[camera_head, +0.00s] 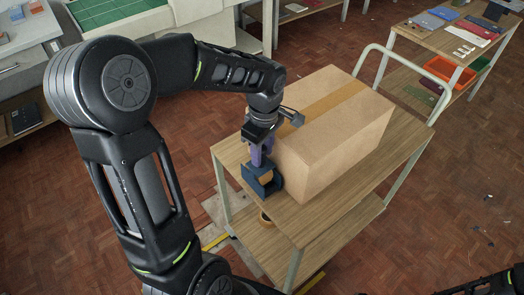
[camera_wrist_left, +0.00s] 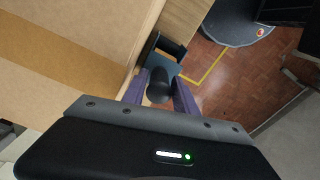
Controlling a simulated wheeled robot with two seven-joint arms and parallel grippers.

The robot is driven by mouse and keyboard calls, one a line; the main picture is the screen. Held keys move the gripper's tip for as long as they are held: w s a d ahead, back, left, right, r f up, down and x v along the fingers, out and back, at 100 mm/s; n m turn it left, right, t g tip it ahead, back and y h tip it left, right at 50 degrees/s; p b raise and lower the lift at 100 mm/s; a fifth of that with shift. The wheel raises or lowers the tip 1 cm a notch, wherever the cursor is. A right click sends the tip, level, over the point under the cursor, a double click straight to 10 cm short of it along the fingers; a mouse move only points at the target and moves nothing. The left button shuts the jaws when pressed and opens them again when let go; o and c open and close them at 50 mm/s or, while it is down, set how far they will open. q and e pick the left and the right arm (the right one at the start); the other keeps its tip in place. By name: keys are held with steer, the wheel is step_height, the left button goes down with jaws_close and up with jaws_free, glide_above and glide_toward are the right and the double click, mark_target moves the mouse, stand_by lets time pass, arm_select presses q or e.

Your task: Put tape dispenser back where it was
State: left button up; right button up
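The tape dispenser (camera_head: 262,180) is a dark blue-black body with a tan roll, at the near left corner of the cart's top, close beside the cardboard box. My left gripper (camera_head: 260,154) points down at it from above, its purple fingers at the dispenser's upper part. In the left wrist view the fingers (camera_wrist_left: 160,90) sit on both sides of the dispenser's dark rounded part and look closed against it; the dispenser (camera_wrist_left: 167,47) extends beyond them. Whether its base touches the cart top is hard to tell. My right gripper is not clearly seen; only dark arm parts show at the lower right.
The large taped cardboard box (camera_head: 335,130) fills most of the wooden cart top (camera_head: 310,215), right next to my left gripper. Another table (camera_head: 440,40) with an orange bin (camera_head: 450,70) stands back right.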

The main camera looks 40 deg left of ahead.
arm_select(q)
step_height(320, 180, up, 12)
steer(key=shift+d+r, duration=0.15)
steer(key=shift+d, duration=0.1)
stand_by(0.6)
stand_by(0.5)
